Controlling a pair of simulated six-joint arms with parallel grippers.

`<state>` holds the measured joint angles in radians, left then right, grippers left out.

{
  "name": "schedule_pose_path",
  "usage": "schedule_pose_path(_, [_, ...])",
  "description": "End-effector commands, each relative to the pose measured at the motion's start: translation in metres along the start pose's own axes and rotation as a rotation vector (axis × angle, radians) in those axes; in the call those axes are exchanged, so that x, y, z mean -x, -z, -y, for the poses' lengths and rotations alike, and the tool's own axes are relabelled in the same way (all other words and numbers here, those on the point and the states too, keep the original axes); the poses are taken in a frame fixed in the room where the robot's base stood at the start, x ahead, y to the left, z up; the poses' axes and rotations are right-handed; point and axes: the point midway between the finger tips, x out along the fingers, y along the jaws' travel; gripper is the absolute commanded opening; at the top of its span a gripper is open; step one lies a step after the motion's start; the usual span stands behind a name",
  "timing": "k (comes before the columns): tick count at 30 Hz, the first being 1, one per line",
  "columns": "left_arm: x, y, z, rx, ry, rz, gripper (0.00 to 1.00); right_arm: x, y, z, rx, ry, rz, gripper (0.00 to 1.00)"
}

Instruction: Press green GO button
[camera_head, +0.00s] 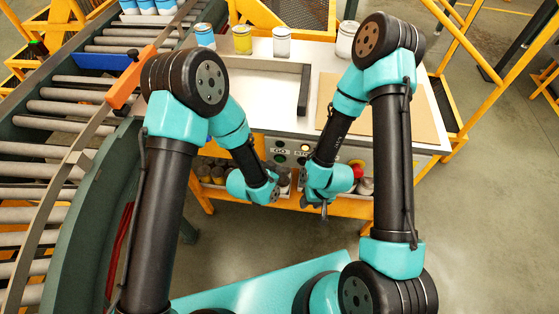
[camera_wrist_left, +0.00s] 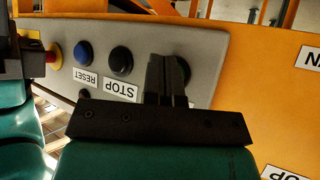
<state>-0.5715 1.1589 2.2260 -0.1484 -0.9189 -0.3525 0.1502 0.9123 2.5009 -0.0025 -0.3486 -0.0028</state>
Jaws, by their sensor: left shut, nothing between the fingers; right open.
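The grey control panel (camera_wrist_left: 215,45) fills the middle of the left wrist view. My left gripper (camera_wrist_left: 166,65) is shut and empty, with its fingers at the panel over a dark round button (camera_wrist_left: 184,68) beside STOP. The fingers cover most of that button, so its colour and any contact cannot be told. In the head view the panel's GO label (camera_head: 280,152) shows above my left gripper (camera_head: 276,192). The green button itself is not clear there. My right gripper (camera_head: 323,207) is open, to the right of and slightly lower than the left one.
A black STOP button (camera_wrist_left: 120,60) and a blue RESET button (camera_wrist_left: 83,50) sit left of the fingers. A red emergency knob (camera_head: 356,170) is near my right arm. Cans (camera_head: 242,38) stand along the table's back, and a roller conveyor (camera_head: 60,108) curves at the left.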

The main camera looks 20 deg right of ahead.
Motion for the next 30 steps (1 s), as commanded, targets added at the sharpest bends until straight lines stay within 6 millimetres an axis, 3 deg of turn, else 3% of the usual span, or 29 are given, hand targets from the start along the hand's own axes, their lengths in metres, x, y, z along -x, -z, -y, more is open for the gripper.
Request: schedule_pose_path(30, [-0.0071, 0.0051, 0.0052, 0.0, 0.0, 0.0, 0.0, 0.0, 0.0, 0.0, 0.0, 0.0, 0.0, 0.43])
